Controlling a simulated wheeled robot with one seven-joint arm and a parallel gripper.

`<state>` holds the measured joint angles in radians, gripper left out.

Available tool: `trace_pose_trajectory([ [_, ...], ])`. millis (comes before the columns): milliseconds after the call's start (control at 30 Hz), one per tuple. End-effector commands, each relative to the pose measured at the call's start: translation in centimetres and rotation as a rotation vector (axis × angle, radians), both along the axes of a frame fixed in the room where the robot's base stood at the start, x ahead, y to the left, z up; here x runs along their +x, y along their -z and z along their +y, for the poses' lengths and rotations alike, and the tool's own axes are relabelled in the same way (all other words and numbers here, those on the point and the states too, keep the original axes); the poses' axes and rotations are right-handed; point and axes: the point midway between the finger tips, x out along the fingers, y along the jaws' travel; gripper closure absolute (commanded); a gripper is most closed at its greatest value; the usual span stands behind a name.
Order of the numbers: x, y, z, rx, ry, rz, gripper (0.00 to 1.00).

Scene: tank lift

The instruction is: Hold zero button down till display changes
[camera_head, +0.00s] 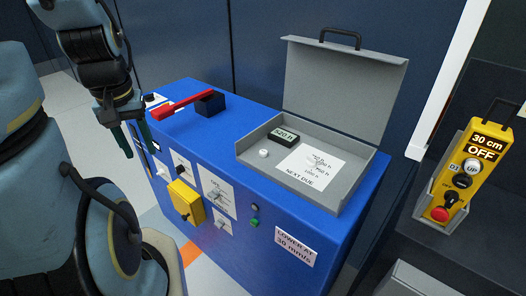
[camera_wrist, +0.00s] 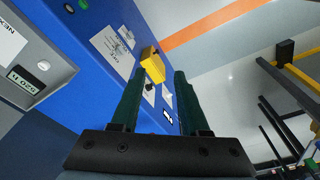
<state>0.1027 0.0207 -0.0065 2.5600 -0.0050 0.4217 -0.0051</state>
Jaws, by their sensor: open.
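The small dark display (camera_head: 285,137) sits in the grey open tray on top of the blue cabinet and reads what looks like 520 h; it also shows in the wrist view (camera_wrist: 27,80), reading about 920 h, so the first digit is unclear. A round white button (camera_head: 263,153) lies just in front of the display; it also shows in the wrist view (camera_wrist: 43,93). My gripper (camera_head: 137,148) is open and empty, beside the cabinet's left front, well left of the button. Its dark green fingers (camera_wrist: 158,95) are spread apart and touch nothing visible.
The raised grey lid (camera_head: 335,90) stands behind the tray (camera_head: 352,178). A red lever (camera_head: 186,104) lies on the cabinet's left top. A yellow switch box (camera_head: 186,201) juts from the front. A yellow control pendant (camera_head: 466,170) stands at right.

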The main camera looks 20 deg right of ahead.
Motion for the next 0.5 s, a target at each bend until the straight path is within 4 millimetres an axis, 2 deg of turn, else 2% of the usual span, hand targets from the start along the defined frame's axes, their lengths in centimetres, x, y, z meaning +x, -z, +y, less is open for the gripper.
trace_pose_trajectory([
  [67,0.0,0.0,0.0,0.0,0.0,0.0,0.57],
  [433,0.0,0.0,0.0,0.0,0.0,0.0,0.99],
  [500,0.0,0.0,0.0,0.0,0.0,0.0,1.0],
])
